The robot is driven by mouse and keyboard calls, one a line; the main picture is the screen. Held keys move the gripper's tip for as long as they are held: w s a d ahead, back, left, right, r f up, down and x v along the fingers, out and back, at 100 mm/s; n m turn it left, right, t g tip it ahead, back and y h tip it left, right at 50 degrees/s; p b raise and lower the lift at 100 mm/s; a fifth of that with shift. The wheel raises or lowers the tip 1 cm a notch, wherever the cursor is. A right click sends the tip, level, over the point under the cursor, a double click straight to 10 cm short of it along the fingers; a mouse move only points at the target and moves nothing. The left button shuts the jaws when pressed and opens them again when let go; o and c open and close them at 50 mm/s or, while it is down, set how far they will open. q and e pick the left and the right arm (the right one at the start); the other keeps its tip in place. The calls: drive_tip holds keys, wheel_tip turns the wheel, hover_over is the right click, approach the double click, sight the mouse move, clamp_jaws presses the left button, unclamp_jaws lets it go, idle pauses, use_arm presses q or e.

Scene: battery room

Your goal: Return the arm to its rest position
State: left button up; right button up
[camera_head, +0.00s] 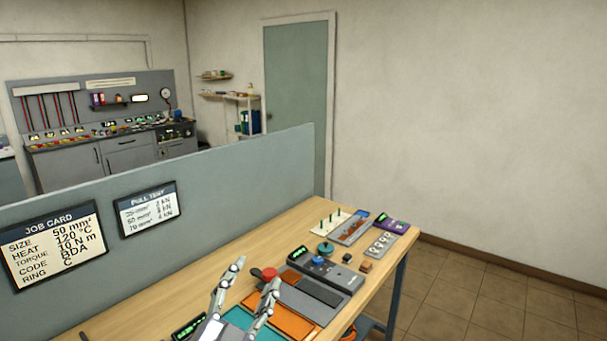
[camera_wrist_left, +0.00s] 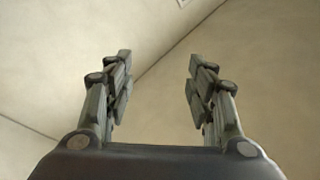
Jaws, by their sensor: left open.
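My left gripper (camera_head: 256,277) rises from the bottom of the head view, its fingers pointing up and apart. It appears in front of the wooden table (camera_head: 190,270). In the left wrist view the left gripper (camera_wrist_left: 158,75) is open, with nothing between its fingers. Only bare wall and ceiling (camera_wrist_left: 60,60) show behind it there. My right gripper is in neither view.
The table holds an orange mat (camera_head: 290,324), a grey device with a blue knob (camera_head: 335,274), a purple device (camera_head: 390,223) and small blocks. A grey partition (camera_head: 230,185) with a job card (camera_head: 55,245) runs along its back. Tiled floor (camera_head: 500,305) lies clear at right.

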use_arm(q)
drive_tip(key=s+a+f+n+g+y, duration=0.2)
drive_tip(key=s+a+f+g, duration=0.15)
drive_tip(key=f, duration=0.35)
drive_tip(key=s+a+f+n+g+y, duration=0.2)
drive_tip(key=s+a+f, duration=0.15)
drive_tip(key=f, duration=0.45)
drive_tip(key=s+a+f+n+g+y, duration=0.1)
drive_tip(key=s+a+f+n+g, duration=0.2)
drive_tip(key=f, duration=0.4)
drive_tip(key=s+a+f+n+g, duration=0.1)
drive_tip(key=s+f+g, duration=0.35)
drive_tip(key=s, duration=0.45)
drive_tip(key=s+f+g, duration=0.3)
drive_tip(key=s+f, duration=0.2)
drive_tip(key=s, duration=0.5)
wheel_tip(320, 180, down, 37)
drive_tip(key=s+g+b, duration=0.1)
drive_tip(key=g+b, duration=0.1)
drive_tip(key=b, duration=0.8)
drive_tip(key=s+a+f+b, duration=0.1)
drive_tip(key=s+f+b, duration=0.3)
drive_tip(key=s+f, duration=0.4)
drive_tip(key=s+a+f+b, duration=0.2)
drive_tip(key=s+f+b, duration=0.3)
drive_tip(key=s+f, duration=0.4)
wheel_tip(320, 180, down, 8)
drive_tip(key=shift+r+g, duration=0.15)
drive_tip(key=shift+g, duration=0.25)
